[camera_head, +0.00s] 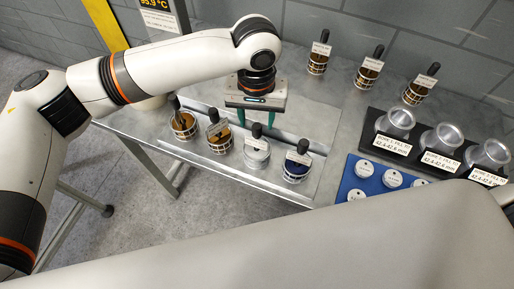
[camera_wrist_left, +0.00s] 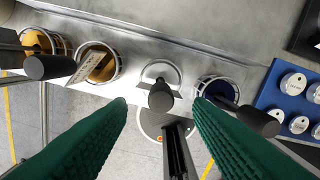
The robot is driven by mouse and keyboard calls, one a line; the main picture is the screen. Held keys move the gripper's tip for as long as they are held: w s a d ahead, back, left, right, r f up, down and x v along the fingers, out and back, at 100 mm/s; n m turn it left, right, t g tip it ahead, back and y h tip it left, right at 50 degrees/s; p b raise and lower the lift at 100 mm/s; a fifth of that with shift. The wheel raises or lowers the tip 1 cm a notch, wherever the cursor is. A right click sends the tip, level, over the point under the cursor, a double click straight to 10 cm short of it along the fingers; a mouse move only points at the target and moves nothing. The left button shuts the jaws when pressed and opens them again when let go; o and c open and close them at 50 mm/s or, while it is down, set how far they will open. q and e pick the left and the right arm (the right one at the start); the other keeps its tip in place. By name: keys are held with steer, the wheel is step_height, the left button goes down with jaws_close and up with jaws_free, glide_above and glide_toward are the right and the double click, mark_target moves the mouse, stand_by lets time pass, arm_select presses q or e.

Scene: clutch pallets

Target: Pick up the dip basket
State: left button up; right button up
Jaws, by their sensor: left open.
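Several round wire baskets with black handles and white tags stand on the grey metal table; which one is the dip basket cannot be told. The front row holds a brown-filled basket (camera_head: 184,126), an orange-filled one (camera_head: 219,140), a pale one (camera_head: 257,158) and a dark blue one (camera_head: 296,170). My left gripper (camera_head: 255,117) points down, open and empty, above the pale basket's handle. In the left wrist view, the pale basket (camera_wrist_left: 160,72) and its black handle (camera_wrist_left: 160,97) appear between the green fingertips (camera_wrist_left: 161,104). My right gripper is not in view.
More amber-filled baskets (camera_head: 318,60) stand along the back by the tiled wall. At right are a black rack (camera_head: 378,128) with clear cups and a blue tray (camera_head: 352,178) with white round pieces. A yellow post (camera_head: 108,28) stands at back left.

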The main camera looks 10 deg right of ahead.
mark_target(257, 126)
arm_select(q)
step_height(257, 126, down, 4)
steer(key=shift+w+r+p, duration=0.1)
steer(key=shift+r+p, duration=0.05)
steer(key=shift+p, duration=0.55)
steer(key=shift+f, duration=0.6)
jaws_close()
steer(key=shift+r, duration=0.1)
steer(key=shift+w+d+r, duration=0.1)
steer(key=shift+w+d, duration=0.05)
